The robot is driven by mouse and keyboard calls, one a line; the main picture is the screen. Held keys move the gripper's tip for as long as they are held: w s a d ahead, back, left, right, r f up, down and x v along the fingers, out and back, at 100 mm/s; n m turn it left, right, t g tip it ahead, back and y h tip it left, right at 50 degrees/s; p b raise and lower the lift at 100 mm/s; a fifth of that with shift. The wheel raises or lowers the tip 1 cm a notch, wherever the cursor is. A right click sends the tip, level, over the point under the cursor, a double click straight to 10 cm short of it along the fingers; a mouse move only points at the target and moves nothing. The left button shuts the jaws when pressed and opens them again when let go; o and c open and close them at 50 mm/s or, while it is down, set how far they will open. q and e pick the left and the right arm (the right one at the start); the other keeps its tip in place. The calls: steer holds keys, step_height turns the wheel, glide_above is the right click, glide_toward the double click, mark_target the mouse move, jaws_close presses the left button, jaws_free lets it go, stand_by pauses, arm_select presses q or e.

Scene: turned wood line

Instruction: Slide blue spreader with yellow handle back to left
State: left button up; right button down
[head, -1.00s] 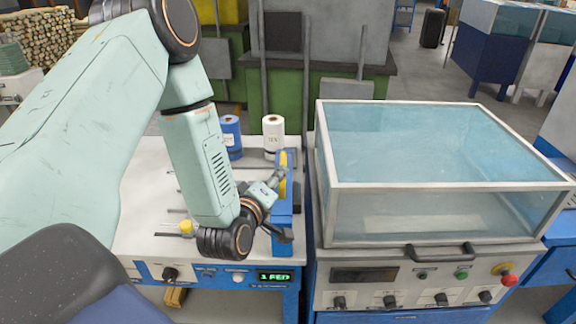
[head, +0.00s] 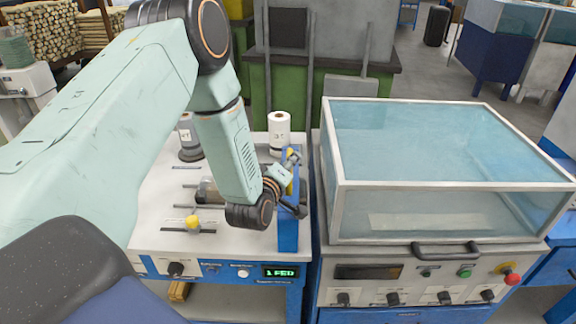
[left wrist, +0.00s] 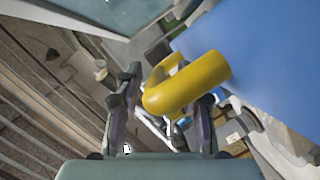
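The blue spreader (head: 289,232) stands upright at the right end of the white bench top (head: 160,239), close to the glass tank. Its yellow handle (head: 289,187) is on its upper part, partly hidden by my left gripper (head: 294,180). In the left wrist view the handle (left wrist: 188,84) is large and close, beside the blue panel of the spreader (left wrist: 255,55). My left gripper's fingers (left wrist: 165,105) are apart, with the handle across the space between them. I cannot tell whether they touch it. My right gripper is not in view.
The clear tank (head: 440,140) stands just right of the spreader. A white roll (head: 279,130) and a grey spool (head: 189,137) stand at the back of the bench. A yellow knob (head: 193,222) and thin rods are left of my forearm. A display (head: 281,272) reads "1 FED".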

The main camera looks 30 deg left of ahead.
arm_select(q)
steer(key=shift+w+d, duration=0.15)
steer(key=shift+d, duration=0.05)
steer(key=c, duration=0.3)
steer(key=shift+c, duration=0.7)
steer(key=shift+s+a, duration=0.15)
steer(key=shift+s, duration=0.05)
jaws_close()
steer(key=shift+r, duration=0.1)
steer(key=shift+w, duration=0.1)
steer(key=shift+a+r, duration=0.1)
